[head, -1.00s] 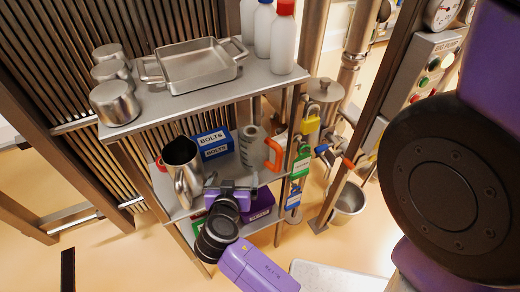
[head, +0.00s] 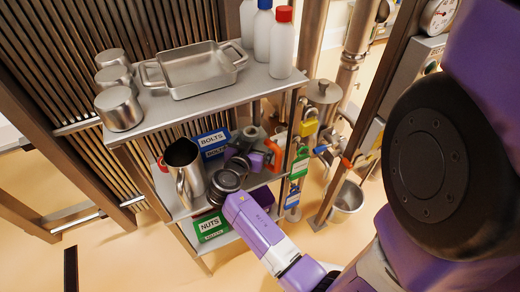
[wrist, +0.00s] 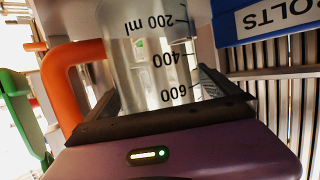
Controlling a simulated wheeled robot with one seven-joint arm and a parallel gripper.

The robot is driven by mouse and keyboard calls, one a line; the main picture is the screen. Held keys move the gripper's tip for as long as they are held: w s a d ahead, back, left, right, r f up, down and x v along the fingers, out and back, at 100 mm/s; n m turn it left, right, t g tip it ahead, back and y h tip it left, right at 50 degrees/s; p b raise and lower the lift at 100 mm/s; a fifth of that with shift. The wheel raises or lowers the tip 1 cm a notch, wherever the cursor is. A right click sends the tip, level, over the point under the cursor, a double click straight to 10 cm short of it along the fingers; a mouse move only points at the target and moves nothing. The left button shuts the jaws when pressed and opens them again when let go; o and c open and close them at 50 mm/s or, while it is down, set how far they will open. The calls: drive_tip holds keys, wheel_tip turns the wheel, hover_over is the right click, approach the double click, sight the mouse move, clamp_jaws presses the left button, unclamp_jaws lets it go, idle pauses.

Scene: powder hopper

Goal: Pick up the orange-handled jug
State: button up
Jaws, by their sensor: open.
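The orange-handled jug (head: 250,132) stands on the middle shelf, partly hidden by my gripper (head: 257,155) in the head view. Its orange handle (head: 274,153) shows on the right side. In the wrist view, the clear jug (wrist: 150,45) with black volume marks fills the space ahead of the palm, and the orange handle (wrist: 65,80) is to the left. My gripper (wrist: 160,100) is open, with a dark finger on either side of the jug body. I cannot tell whether either finger touches it.
A steel pitcher (head: 184,165) and a blue BOLTS box (head: 212,139) stand left of the jug. A green NUTS box (head: 212,226) is below. Padlocks (head: 308,128) hang right of the shelf. The upper shelf holds a tray (head: 195,70) and bottles (head: 282,45).

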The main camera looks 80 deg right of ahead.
drive_tip(key=shift+d, duration=0.15)
drive_tip(key=c, duration=1.3)
drive_tip(key=shift+c, duration=0.3)
drive_tip(key=shift+r, duration=0.1)
